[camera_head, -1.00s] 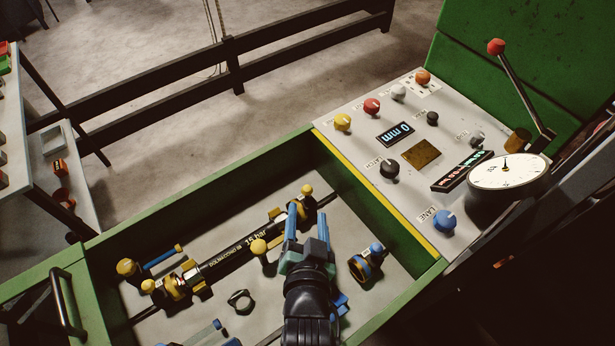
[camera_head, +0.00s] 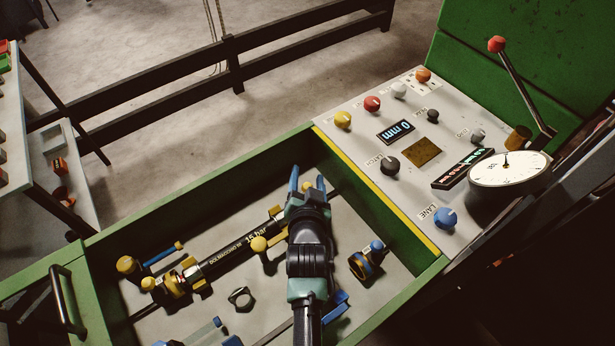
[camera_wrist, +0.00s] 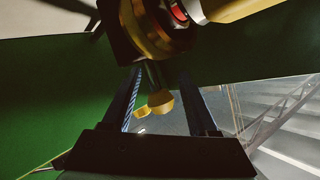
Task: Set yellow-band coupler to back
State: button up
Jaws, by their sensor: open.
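A black hose (camera_head: 228,257) lies in the green-walled tray. Its left-end coupler (camera_head: 174,284) has yellow parts and a yellow knob (camera_head: 148,285). The right-end coupler (camera_head: 275,214) is mostly hidden behind my gripper (camera_head: 307,181). In the wrist view a dark coupler with a yellow band (camera_wrist: 150,35) is at the top. A stem with a yellow knob (camera_wrist: 160,102) shows between the two fingers of my gripper (camera_wrist: 161,75), with gaps on both sides. My gripper is open and not closed on the knob. I cannot tell which way the knob is set.
A loose blue-knobbed fitting (camera_head: 366,262) and a dark ring nut (camera_head: 240,298) lie on the tray floor (camera_head: 212,312). The tray's green walls (camera_head: 210,184) surround them. A control panel (camera_head: 345,150) with coloured knobs and a red-tipped lever (camera_head: 520,85) stands to the right.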

jog(key=shift+w, duration=0.1)
grip_shut()
dwell(0.3)
dwell(1.1)
